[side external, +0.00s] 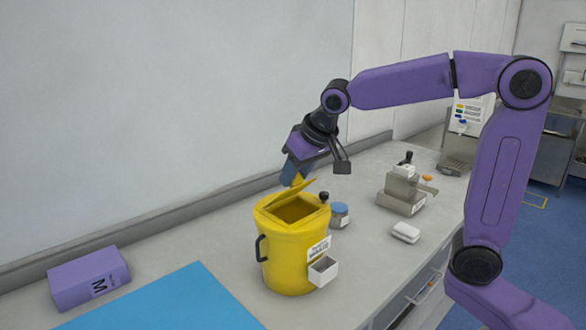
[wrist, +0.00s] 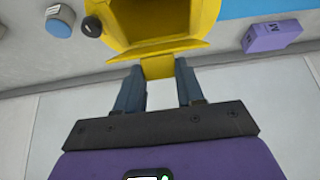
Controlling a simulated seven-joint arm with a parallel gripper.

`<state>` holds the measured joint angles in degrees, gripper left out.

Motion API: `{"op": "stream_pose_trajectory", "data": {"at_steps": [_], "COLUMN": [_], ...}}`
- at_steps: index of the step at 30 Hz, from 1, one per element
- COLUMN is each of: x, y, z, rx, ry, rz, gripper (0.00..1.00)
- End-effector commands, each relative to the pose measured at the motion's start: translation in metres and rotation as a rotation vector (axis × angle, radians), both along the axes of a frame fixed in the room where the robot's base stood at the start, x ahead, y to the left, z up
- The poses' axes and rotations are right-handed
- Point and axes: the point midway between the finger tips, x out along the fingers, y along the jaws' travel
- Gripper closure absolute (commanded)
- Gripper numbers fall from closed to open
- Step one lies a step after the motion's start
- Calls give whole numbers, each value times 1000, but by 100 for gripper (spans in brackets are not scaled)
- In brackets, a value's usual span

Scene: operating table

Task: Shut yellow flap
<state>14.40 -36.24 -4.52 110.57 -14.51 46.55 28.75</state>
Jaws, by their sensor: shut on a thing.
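A yellow bin (side external: 292,250) stands on the grey counter with its top opening uncovered. Its yellow flap (side external: 288,193) is raised at the back of the opening, tilted up. In the wrist view the flap (wrist: 158,50) shows edge-on below the bin's opening, with a yellow tab (wrist: 157,68) reaching between my fingers. My gripper (side external: 296,177) is above the flap, and its two blue-grey fingers are shut on that tab. The gripper also shows in the wrist view (wrist: 160,75). The bin's inside is empty as far as it shows.
A blue-lidded jar (side external: 339,214) and a black knob (side external: 324,197) are close to the bin's right side. A white box (side external: 323,271) hangs on its front. A purple box (side external: 89,277) and blue mat (side external: 165,303) lie left. A grey device (side external: 402,192) stands right.

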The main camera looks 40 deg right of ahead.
Motion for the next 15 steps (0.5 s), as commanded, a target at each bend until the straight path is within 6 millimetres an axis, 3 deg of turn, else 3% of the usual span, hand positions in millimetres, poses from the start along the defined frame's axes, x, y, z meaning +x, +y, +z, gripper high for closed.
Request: {"op": "stream_pose_trajectory", "data": {"at_steps": [6,15], "x": [-15,-32], "y": [1,0], "z": [-9,-29], "rx": [0,0], "ry": [-141,-124], "rz": [4,-2], "gripper": [100,100]}}
